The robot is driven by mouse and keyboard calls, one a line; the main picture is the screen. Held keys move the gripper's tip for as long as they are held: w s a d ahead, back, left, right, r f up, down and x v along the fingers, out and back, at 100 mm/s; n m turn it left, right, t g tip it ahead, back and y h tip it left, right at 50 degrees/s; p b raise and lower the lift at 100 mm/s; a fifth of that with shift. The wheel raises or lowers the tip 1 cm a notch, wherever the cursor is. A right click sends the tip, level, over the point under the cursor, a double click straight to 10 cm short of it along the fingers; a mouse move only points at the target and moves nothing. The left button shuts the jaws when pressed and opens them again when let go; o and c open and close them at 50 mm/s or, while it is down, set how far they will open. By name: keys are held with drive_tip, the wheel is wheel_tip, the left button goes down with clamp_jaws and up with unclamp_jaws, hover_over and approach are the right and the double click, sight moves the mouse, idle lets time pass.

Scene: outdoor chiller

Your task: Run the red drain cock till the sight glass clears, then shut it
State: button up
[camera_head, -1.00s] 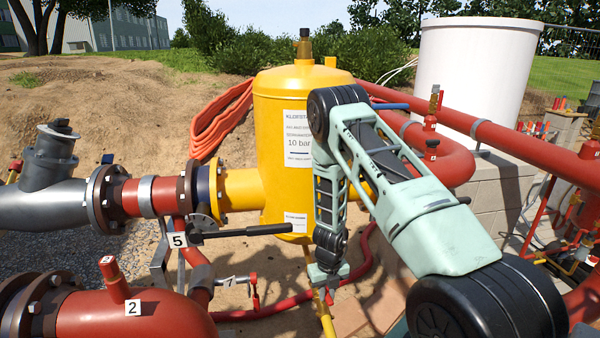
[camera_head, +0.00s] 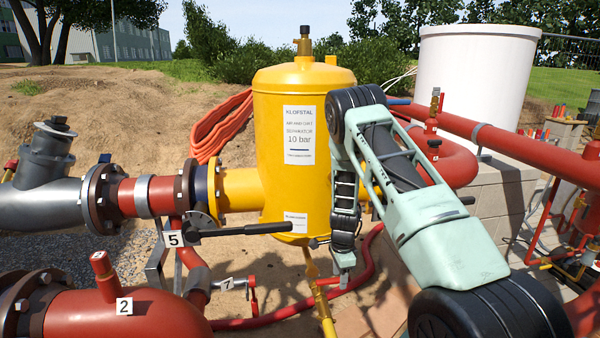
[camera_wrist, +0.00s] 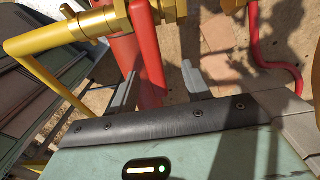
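The yellow separator vessel (camera_head: 272,150) stands upright mid-view in the head view, with a yellow drain pipe (camera_head: 322,302) running down below it. My gripper (camera_head: 344,284) hangs just right of that pipe. In the wrist view my gripper (camera_wrist: 158,88) is open, its two grey fingers apart. A red lever (camera_wrist: 150,55) on a brass valve body (camera_wrist: 100,22), apparently the drain cock, reaches down between the fingers. I cannot tell whether a finger touches it. I cannot make out the sight glass.
A black lever (camera_head: 240,230) sticks out in front of the vessel near tag 5 (camera_head: 173,239). A small red valve (camera_head: 252,292) stands by tag 7. A red hose (camera_head: 370,262) curves behind my gripper. Large red pipes (camera_head: 130,318) fill the lower left.

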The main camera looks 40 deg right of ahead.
drive_tip(key=shift+o, duration=1.3)
drive_tip(key=shift+s, duration=0.1)
wheel_tip(320, 180, up, 7)
drive_tip(key=p, duration=0.5)
drive_tip(key=shift+r, duration=0.1)
wheel_tip(320, 180, up, 17)
drive_tip(key=b, duration=0.4)
drive_tip(key=shift+a+r, duration=0.1)
drive_tip(key=shift+a, duration=0.05)
